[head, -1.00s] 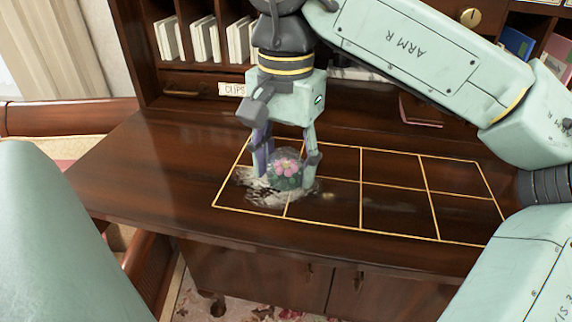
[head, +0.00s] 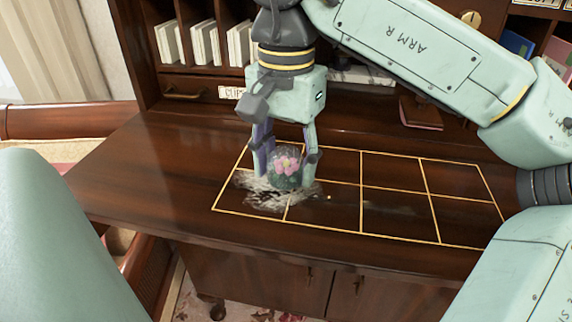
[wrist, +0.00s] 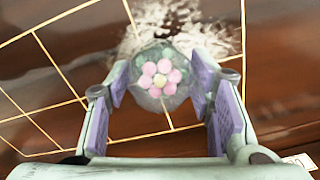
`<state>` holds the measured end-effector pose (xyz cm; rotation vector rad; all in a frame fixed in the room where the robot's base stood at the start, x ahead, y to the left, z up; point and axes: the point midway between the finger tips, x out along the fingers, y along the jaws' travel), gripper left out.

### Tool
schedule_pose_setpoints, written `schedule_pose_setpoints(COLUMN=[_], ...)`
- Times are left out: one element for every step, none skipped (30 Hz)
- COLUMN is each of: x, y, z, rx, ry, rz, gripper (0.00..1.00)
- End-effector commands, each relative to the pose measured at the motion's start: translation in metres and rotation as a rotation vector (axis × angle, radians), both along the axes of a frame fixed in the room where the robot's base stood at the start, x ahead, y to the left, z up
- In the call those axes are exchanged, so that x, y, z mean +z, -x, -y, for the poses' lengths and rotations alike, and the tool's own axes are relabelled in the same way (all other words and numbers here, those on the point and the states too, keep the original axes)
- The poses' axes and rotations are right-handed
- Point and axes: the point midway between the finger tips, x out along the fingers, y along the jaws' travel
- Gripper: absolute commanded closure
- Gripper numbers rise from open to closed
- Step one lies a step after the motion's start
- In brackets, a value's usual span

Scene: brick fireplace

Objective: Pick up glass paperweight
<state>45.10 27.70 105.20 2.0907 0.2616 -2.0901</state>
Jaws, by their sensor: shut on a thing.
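The glass paperweight (head: 286,168) is a clear dome with a pink flower and green inside. My gripper (head: 283,160) points down and is shut on it, with one finger on each side.
The dark wooden desk (head: 130,165) has a gold-lined grid (head: 400,210), whose cells to the right are bare. A drawer (head: 190,88) and shelves with white booklets (head: 203,42) stand behind. A small reddish block (head: 421,112) lies at the back right.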

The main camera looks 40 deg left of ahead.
Motion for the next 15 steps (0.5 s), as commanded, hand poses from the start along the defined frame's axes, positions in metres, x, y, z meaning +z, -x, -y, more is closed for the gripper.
schedule_pose_setpoints(x=[0.004, 0.007, 0.012, 0.016, 0.02, 0.027, 0.028, 0.027, 0.027, 0.027, 0.028, 0.029, 0.03, 0.03, 0.032], y=[0.0, 0.0, 0.001, 0.0, 0.001, 0.001, 0.001, 0.001, 0.003, 0.004, 0.006, 0.007, 0.009, 0.011, 0.012], z=[-0.001, -0.001, -0.001, -0.001, -0.001, -0.001, 0.004, 0.011, 0.02, 0.026, 0.033, 0.041, 0.048, 0.056, 0.065], rx=[0.0, 0.0, 0.0, 0.0, 0.0, 0.0, -0.002, -0.004, -0.004, -0.005, -0.005, -0.005, -0.005, -0.005, -0.006], ry=[-0.002, -0.003, -0.002, -0.002, -0.002, -0.003, -0.002, -0.001, -0.002, -0.001, 0.0, -0.002, 0.0, -0.001, -0.001], rz=[0.001, 0.001, 0.0, 0.0, 0.0, 0.0, 0.001, 0.002, 0.003, 0.003, 0.002, 0.003, 0.002, 0.004, 0.003], gripper=[0.9, 0.9, 0.9, 0.9, 0.9, 0.9, 0.9, 0.9, 0.9, 0.9, 0.9, 0.9, 0.9, 0.9, 0.9])
